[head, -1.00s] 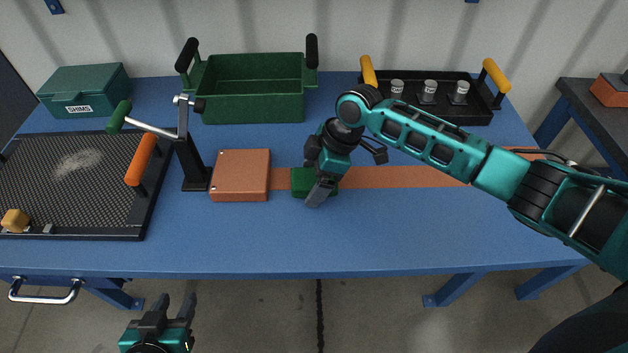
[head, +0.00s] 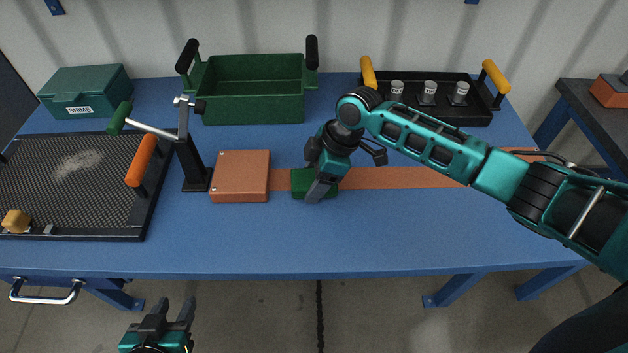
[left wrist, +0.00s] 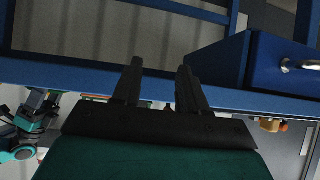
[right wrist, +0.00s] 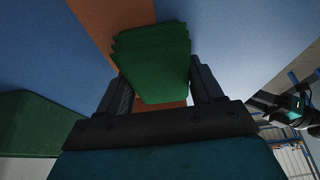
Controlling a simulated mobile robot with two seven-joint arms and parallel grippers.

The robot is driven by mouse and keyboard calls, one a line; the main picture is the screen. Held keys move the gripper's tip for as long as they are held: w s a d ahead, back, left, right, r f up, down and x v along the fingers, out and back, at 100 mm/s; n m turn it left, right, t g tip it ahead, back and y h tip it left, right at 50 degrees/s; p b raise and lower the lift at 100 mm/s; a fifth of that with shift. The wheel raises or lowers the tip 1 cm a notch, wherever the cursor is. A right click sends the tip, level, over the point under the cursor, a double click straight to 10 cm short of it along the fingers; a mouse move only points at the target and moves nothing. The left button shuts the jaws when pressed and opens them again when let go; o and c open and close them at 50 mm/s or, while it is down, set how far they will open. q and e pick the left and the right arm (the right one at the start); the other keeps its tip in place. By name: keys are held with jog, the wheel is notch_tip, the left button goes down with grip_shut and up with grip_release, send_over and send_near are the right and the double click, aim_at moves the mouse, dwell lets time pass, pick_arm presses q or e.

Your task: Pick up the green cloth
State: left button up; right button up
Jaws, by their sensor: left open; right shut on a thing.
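The green cloth (head: 303,184) is a small folded stack at the middle of the blue table, on the orange stripe. My right gripper (head: 318,188) is over it, pointing down, and covers part of it. In the right wrist view the layered cloth (right wrist: 155,62) sits between the two fingers (right wrist: 160,90), and the gripper is shut on it. Whether the cloth is clear of the table I cannot tell. My left gripper (head: 172,308) is open and empty, low in front of the table's front edge; its spread fingers also show in the left wrist view (left wrist: 160,88).
An orange block (head: 240,176) lies just left of the cloth, beside a crank post (head: 192,165). A green open bin (head: 253,108), a green shims box (head: 85,92) and a black tray (head: 425,112) stand behind. A mesh tray (head: 95,200) is at left. The table's front right is clear.

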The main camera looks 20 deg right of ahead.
dwell(0.3)
notch_tip(320, 180, up, 20)
jog(key=p, duration=0.3)
jog(key=shift+r, duration=0.15)
